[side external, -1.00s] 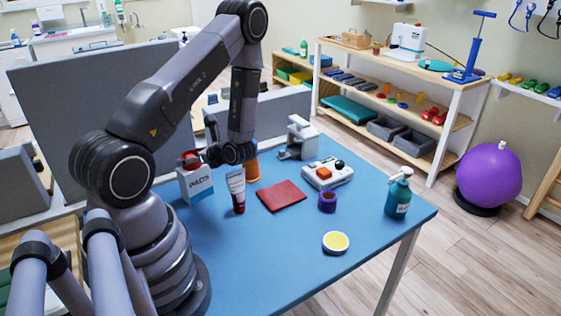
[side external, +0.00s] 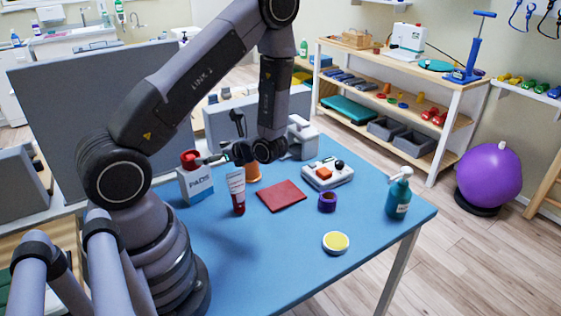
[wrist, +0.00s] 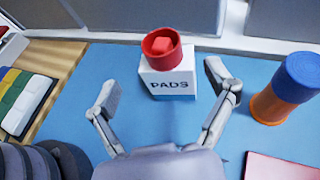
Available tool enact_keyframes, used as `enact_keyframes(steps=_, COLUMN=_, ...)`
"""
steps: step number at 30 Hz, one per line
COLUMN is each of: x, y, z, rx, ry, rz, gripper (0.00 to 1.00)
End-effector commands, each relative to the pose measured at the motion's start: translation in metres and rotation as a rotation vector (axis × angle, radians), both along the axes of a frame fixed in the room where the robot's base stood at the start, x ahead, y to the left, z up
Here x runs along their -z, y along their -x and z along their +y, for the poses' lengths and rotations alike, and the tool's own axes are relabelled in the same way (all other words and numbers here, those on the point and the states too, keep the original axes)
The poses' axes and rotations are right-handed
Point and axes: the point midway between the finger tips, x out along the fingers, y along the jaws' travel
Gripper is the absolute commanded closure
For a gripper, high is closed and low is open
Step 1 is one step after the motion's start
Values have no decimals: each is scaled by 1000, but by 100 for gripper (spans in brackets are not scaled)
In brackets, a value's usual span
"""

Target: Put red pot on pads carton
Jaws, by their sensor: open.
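The red pot (side external: 189,160) sits on top of the white and blue pads carton (side external: 197,187), which stands at the left of the blue table. In the wrist view the red pot (wrist: 162,47) rests upright on the carton (wrist: 168,82), near the middle of its top. My gripper (side external: 217,158) is just right of the pot in the side view. In the wrist view my gripper (wrist: 163,84) has its fingers spread wide, one on each side of the carton in the picture, with nothing between them touching the pot.
An orange and blue cylinder (wrist: 274,104) stands right of the carton. A white and red tube (side external: 237,190) stands in front.

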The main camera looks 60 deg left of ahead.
Motion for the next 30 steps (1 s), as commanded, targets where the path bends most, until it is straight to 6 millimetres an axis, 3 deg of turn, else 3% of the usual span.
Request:
enact_keyframes(steps=8, x=-18, y=-11, z=-23, rx=-24, ry=1, rz=-38, gripper=16)
enact_keyframes(steps=14, x=-76, y=-6, z=-46, rx=-203, ry=45, rz=-301, gripper=16)
enact_keyframes(steps=20, x=-137, y=12, z=-88, rx=-444, ry=194, rz=-676, gripper=16)
enact_keyframes(steps=30, x=-216, y=46, z=-168, rx=-747, ry=647, rz=-1257, gripper=16)
